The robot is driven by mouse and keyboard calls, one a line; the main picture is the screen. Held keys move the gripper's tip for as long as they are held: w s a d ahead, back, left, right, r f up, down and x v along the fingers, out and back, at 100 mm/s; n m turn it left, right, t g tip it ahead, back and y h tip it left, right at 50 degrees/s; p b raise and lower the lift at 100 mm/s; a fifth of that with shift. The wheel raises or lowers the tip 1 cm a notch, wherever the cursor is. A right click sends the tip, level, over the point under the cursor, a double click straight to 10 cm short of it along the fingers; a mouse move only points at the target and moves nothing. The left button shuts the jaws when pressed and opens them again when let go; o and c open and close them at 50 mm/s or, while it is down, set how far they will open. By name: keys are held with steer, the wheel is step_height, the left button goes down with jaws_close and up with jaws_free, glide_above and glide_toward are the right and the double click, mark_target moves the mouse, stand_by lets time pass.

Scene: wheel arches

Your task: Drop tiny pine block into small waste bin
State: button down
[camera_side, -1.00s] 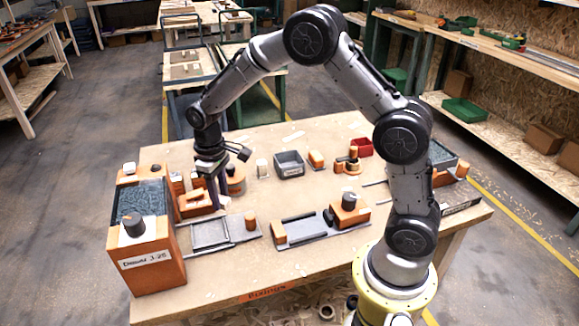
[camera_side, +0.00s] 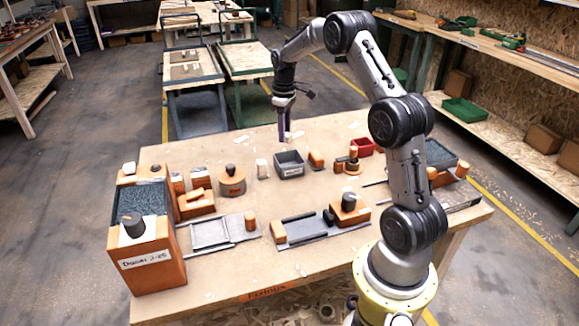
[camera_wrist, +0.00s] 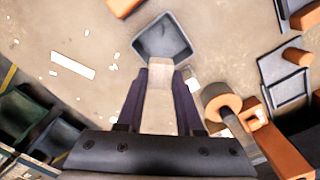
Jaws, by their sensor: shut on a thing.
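My gripper (camera_side: 285,138) is above the far part of the table, behind the small grey waste bin (camera_side: 290,164). In the wrist view, my gripper (camera_wrist: 161,75) has its two dark purple fingers shut on a pale block (camera_wrist: 158,105), the tiny pine block. The block's far end points toward the open-topped grey bin (camera_wrist: 163,36), which shows just beyond the fingertips. The bin looks empty. The block is apart from the bin and mostly hidden by the fingers in the side view.
Left of the bin stand a small pale block (camera_side: 262,168) and a round orange fixture (camera_side: 231,181) with a dark knob. To its right are an orange piece (camera_side: 316,159) and a red bin (camera_side: 362,147). White scraps lie on the far tabletop, which is otherwise clear.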

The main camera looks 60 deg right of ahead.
steer(key=shift+s+d+f, duration=0.2)
steer(key=shift+s+d, duration=0.4)
steer(key=shift+d, duration=0.15)
steer(key=shift+f, duration=2.95)
steer(key=shift+c, duration=2.3)
jaws_free()
steer(key=shift+r, duration=0.1)
step_height(320, 180, up, 14)
steer(key=shift+f, duration=0.15)
